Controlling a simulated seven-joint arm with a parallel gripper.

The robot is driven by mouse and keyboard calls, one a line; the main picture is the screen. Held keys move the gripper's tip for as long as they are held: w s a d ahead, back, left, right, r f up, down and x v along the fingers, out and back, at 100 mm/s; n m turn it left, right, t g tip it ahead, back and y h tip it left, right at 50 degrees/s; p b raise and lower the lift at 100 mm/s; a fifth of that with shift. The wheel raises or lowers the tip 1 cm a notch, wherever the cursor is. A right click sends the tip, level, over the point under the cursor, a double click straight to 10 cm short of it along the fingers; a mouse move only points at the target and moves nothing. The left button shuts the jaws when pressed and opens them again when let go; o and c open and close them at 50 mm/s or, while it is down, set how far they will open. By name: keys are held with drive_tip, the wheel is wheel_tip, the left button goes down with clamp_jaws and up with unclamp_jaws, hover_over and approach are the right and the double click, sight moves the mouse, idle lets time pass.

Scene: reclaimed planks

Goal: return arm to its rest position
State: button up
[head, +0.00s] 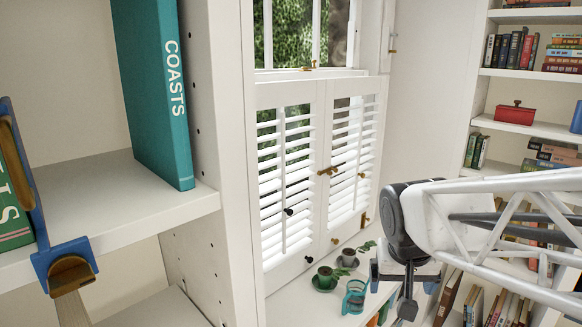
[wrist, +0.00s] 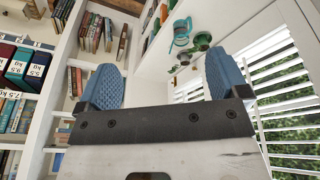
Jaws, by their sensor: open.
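My arm (head: 500,220), a white lattice frame with a dark joint, reaches in from the right edge of the head view. My gripper (head: 402,281) is at its end, in front of the window sill and right of the shutters, small and partly hidden by the wrist parts. In the wrist view my gripper (wrist: 163,80) has two blue ribbed fingers wide apart. Nothing is between them close up; only distant shelves and sill things show there.
A teal COASTS book (head: 155,95) stands upright on the near left shelf (head: 120,205). A blue clamp-like piece (head: 65,262) is at that shelf's left. Green cups (head: 326,277) and a teal glass jug (head: 354,297) stand on the sill. Bookshelves (head: 515,75) fill the right.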

drive_tip(key=s+a+f+n+y, duration=0.1)
drive_tip(key=s, duration=1)
drive_tip(key=shift+s+a+f, duration=0.25)
drive_tip(key=shift+f, duration=0.1)
drive_tip(key=shift+w, duration=0.1)
drive_tip(key=m+t+h, duration=0.2)
drive_tip(key=m+t, duration=0.1)
drive_tip(key=m, duration=0.1)
hover_over(348, 257)
drive_tip(key=s, duration=0.1)
wheel_tip(348, 257, down, 30)
drive_tip(key=shift+a+f, duration=0.25)
drive_tip(key=shift+x, duration=1.3)
